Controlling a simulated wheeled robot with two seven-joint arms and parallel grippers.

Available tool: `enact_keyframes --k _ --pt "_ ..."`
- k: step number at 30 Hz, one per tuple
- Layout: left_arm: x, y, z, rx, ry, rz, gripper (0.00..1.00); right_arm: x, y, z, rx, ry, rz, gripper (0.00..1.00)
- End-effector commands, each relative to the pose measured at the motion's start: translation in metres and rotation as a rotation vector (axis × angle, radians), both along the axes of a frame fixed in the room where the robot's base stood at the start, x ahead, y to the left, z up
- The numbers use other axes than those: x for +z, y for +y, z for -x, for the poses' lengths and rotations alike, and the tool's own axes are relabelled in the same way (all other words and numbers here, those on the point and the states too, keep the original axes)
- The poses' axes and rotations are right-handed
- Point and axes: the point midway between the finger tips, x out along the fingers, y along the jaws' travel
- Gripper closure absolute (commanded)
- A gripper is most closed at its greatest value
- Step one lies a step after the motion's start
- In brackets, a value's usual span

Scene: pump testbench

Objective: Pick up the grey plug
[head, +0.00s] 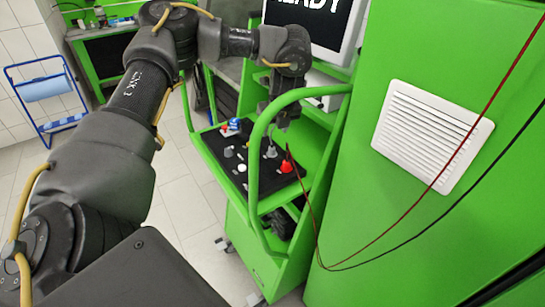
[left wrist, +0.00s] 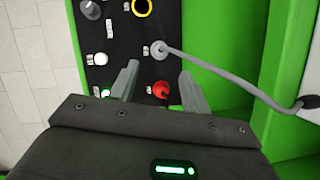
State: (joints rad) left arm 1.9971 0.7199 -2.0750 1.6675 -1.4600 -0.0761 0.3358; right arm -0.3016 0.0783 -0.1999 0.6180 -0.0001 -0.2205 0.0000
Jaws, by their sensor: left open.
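The grey plug (left wrist: 159,50) sits upright on the black panel (left wrist: 118,40) in the left wrist view. A grey cable (left wrist: 225,76) runs from it to the right, ending at a dark fitting. In the head view the plug (head: 270,152) shows small on the panel. My left gripper (left wrist: 159,72) is open and empty, its fingertips just short of the plug, one to each side in the picture. In the head view the left gripper (head: 281,122) is over the panel, partly hidden by the green rail. My right gripper is not in view.
A red knob (left wrist: 161,90) shows between my fingers, near the plug. A white knob (left wrist: 100,59) and a dark grey knob (left wrist: 91,9) lie to the left. A green rail (head: 254,165) arches beside the panel. Red and black wires hang before the green cabinet (head: 440,70).

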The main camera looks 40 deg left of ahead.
Motion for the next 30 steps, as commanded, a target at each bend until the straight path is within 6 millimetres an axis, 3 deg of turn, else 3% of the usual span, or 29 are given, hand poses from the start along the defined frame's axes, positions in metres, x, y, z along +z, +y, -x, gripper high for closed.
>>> enact_keyframes --k 3,12,22,30 --pt "-0.005 0.001 -0.001 0.000 0.002 0.001 0.53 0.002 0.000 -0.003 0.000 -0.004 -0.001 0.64" --pt "-0.046 0.015 -0.010 0.001 0.002 0.001 0.53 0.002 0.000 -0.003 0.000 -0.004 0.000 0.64" --pt "-0.057 0.018 -0.012 0.000 0.001 0.000 0.53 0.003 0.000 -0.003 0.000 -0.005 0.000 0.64" --pt "-0.093 0.024 -0.018 0.003 0.002 0.001 0.53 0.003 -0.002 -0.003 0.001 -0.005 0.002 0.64"
